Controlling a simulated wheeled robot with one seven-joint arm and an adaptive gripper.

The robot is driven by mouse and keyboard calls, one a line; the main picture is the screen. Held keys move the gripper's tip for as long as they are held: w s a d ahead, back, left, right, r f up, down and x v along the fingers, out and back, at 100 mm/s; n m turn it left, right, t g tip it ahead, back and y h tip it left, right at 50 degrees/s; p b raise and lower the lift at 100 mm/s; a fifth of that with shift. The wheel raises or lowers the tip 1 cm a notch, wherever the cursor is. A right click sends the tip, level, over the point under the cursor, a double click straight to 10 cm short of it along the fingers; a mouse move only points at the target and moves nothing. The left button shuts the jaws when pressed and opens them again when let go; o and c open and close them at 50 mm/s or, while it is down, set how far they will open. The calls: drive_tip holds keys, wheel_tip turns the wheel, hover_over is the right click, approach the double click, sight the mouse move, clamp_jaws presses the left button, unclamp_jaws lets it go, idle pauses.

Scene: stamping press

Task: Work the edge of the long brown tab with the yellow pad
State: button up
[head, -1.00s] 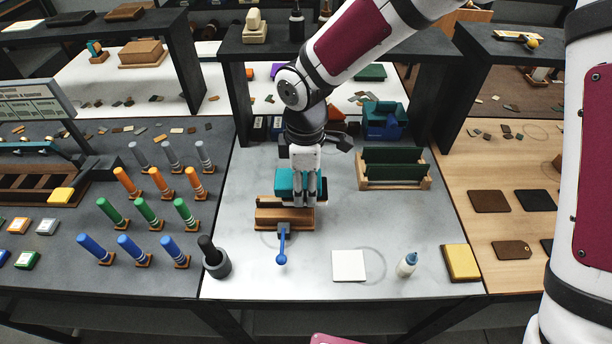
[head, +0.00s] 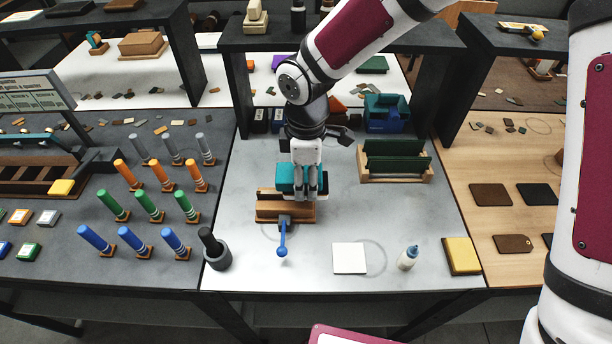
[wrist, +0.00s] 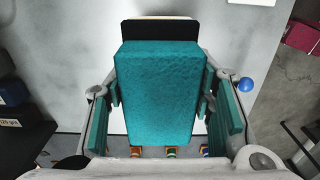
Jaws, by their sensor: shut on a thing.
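My gripper (head: 312,194) is shut on a teal block with a black base (wrist: 160,90). The block fills the space between the fingers in the wrist view, and it shows in the head view (head: 288,177). It is at the back of a wooden clamp (head: 285,213) with a blue handle, and I cannot tell whether they touch. The yellow pad (head: 463,255) lies at the front right of the grey table, apart from my gripper. A brown tab with a hole (head: 513,243) lies on the right wooden table. I cannot make out a long brown tab in the clamp.
A white square (head: 349,258), a small bottle (head: 408,258) and a dark pot with a handle (head: 216,252) stand at the front. A green-slatted rack (head: 395,163) is right of my gripper. Shelf legs flank the back.

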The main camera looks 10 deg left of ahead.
sight(276, 181)
drive_tip(key=shift+f, duration=0.5)
drive_tip(key=shift+a, duration=0.1)
idle(0.4)
drive_tip(key=shift+s+a+b, duration=0.2)
drive_tip(key=shift+a+b, duration=0.15)
drive_tip(key=shift+a, duration=0.4)
drive_tip(key=shift+s+a+b, duration=0.15)
drive_tip(key=shift+a+b, duration=0.15)
drive_tip(key=shift+a, duration=0.4)
drive_tip(key=shift+s+a+b, duration=0.2)
drive_tip(key=shift+a+b, duration=0.05)
drive_tip(key=shift+a, duration=0.55)
drive_tip(key=shift+s+a+b, duration=0.2)
drive_tip(key=shift+a, duration=0.55)
drive_tip(key=shift+s+a+b, duration=0.2)
drive_tip(key=shift+a+b, duration=0.05)
drive_tip(key=shift+a, duration=0.5)
drive_tip(key=shift+s+a+b, duration=0.2)
drive_tip(key=shift+a, duration=0.55)
